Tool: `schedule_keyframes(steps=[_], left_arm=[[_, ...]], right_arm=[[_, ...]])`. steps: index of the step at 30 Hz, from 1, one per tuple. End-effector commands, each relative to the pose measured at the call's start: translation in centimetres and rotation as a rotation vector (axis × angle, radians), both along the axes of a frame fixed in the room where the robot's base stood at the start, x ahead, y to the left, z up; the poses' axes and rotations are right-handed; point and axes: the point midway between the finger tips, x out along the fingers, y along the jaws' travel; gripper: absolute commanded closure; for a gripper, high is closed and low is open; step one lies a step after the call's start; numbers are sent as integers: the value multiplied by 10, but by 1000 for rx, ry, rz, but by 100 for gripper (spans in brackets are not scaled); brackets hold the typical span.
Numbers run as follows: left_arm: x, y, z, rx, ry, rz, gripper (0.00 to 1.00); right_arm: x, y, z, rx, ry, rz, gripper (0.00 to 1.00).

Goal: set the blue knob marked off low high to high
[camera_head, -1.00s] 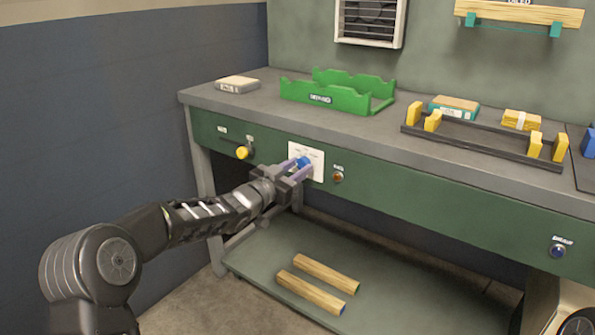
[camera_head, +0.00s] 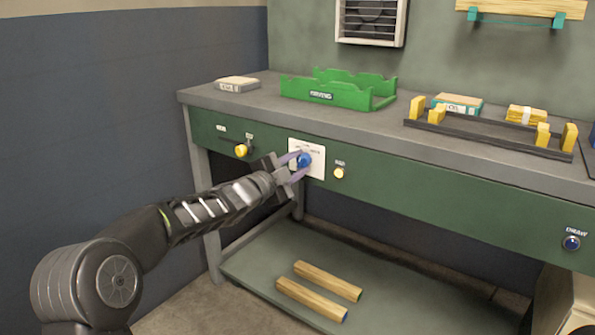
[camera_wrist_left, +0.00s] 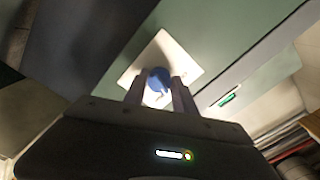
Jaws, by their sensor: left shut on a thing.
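The blue knob (camera_head: 304,160) sits on a white plate (camera_head: 318,163) on the front of the green bench. The plate's marks are too small to read, and I cannot tell which one the knob points at. My left gripper (camera_head: 298,167) is at the knob, its fingers shut on it from either side. In the left wrist view the blue knob (camera_wrist_left: 159,78) shows between the fingertips of my left gripper (camera_wrist_left: 161,88), in front of the white plate (camera_wrist_left: 185,62). My right gripper is not in view.
A yellow knob (camera_head: 241,150) is left of the plate and a lit button (camera_head: 339,173) is right of it. Another blue button (camera_head: 571,243) is at far right. A green mitre box (camera_head: 335,92) stands on the bench top. Wood strips (camera_head: 312,300) lie on the lower shelf.

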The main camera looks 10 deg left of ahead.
Motion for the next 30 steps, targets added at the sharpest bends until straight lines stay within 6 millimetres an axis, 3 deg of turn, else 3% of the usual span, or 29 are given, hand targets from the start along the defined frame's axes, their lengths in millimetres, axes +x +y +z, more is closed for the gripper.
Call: schedule_keyframes(steps=[6,15,30], left_arm=[[0,-1,-4,191,-73,-1,100],[0,-1,-3,398,-156,-2,100],[0,-1,-2,499,-193,-2,100]], right_arm=[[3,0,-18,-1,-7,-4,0],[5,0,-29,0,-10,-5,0],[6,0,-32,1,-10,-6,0]])
